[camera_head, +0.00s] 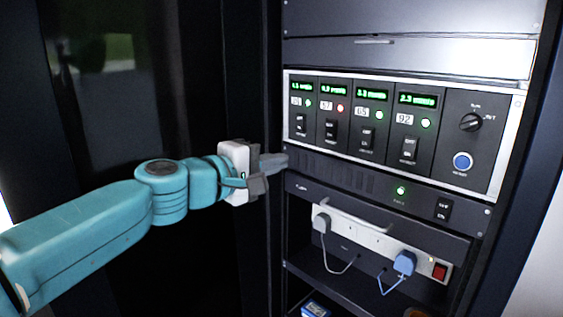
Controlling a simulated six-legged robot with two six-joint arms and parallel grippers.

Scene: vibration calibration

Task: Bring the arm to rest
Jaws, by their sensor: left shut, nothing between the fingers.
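My left arm (100,228), teal with dark joints, reaches in from the left edge. Its left gripper (283,160) is shut and empty, with the fingers pointing right in front of the rack's left side. The fingertips look close to the lower left corner of the calibration panel (440,160); I cannot tell whether they touch. The panel has several modules with green displays, number labels and rocker switches. One module, labelled 57, has a red light (340,107); the others show green. My right gripper is not in view.
A dark knob (471,122) and blue button (462,161) sit at the panel's right. Below are a unit with a green light (401,190), a handle and a power strip (345,232) with a white plug (321,222) and blue plug (404,263). Dark space lies behind my arm.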

